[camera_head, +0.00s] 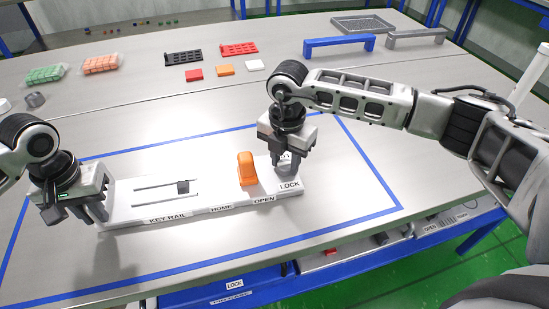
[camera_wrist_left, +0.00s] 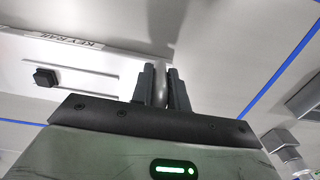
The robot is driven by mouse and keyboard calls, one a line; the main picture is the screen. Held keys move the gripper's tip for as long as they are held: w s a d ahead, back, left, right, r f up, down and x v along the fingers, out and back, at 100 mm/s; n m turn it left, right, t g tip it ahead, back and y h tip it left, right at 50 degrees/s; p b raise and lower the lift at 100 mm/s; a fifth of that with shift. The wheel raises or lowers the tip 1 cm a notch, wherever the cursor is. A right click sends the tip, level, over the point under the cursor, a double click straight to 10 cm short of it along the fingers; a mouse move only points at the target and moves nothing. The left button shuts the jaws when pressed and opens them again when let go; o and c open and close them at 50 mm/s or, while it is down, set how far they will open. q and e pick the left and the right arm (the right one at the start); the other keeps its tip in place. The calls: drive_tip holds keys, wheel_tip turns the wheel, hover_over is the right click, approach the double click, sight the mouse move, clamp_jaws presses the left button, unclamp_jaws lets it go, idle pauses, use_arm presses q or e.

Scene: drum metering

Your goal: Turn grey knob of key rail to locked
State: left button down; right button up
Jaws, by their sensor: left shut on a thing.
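The key rail (camera_head: 215,201) is a long pale block, labelled KEY RAIL, HOME, OPEN and LOCK along its front. An orange upright piece (camera_head: 246,169) stands on it near OPEN. My left gripper (camera_head: 78,213) is at the rail's left end. In the left wrist view its fingers (camera_wrist_left: 163,88) are shut on a light grey end part of the rail. My right gripper (camera_head: 286,160) points down at the LOCK end, over a grey round part, apparently the grey knob (camera_head: 285,170), mostly hidden by the fingers.
Blue tape (camera_head: 345,225) frames the work area on the metal table. Behind lie black and red trays (camera_head: 184,57), small coloured blocks (camera_head: 224,70), and blue and grey arches (camera_head: 339,43). Bagged green and orange parts (camera_head: 100,64) lie at the far left. Bare table lies right of the rail.

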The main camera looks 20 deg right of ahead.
sight(285, 164)
use_arm(q)
drive_tip(key=shift+r, duration=0.1)
use_arm(e)
drive_tip(key=shift+n, duration=0.3)
drive_tip(key=n, duration=0.3)
drive_tip(key=shift+n, duration=0.3)
drive_tip(key=n, duration=0.4)
drive_tip(key=shift+n, duration=0.3)
drive_tip(key=n, duration=0.4)
drive_tip(key=shift+n, duration=2.5)
drive_tip(key=o, duration=1)
drive_tip(key=shift+c, duration=0.2)
wheel_tip(285, 164, up, 12)
